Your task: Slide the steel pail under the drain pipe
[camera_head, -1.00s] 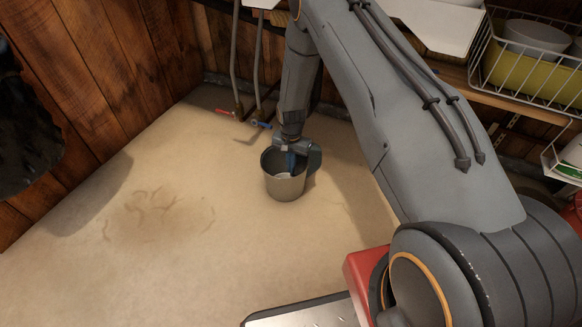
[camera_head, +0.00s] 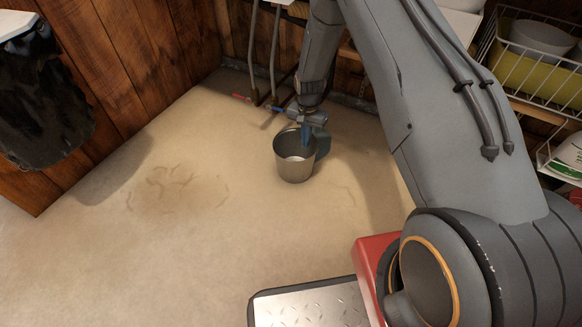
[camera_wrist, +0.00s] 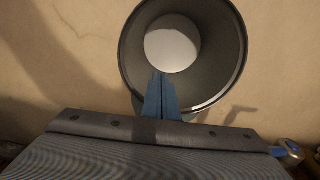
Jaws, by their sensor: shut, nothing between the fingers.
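The steel pail (camera_head: 294,169) stands upright on the floor, with its open top up. In the wrist view its round mouth and dark inner wall (camera_wrist: 222,80) fill the upper middle, with a pale disc at the bottom. My gripper (camera_head: 306,144) is at the pail's far right rim, with its blue fingers shut and empty. In the wrist view the fingertips (camera_wrist: 160,76) overlap the near rim and the opening; I cannot tell whether they touch the pail. Two grey pipes (camera_head: 275,50) run down the back wall behind the pail; I cannot tell which is the drain pipe.
Red (camera_head: 241,97) and blue (camera_head: 273,109) valve handles sit low by the pipes. A wire basket (camera_head: 530,65) stands on a shelf at right. A dark bag (camera_head: 42,110) hangs at left. The stained floor (camera_head: 178,190) left of the pail is clear.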

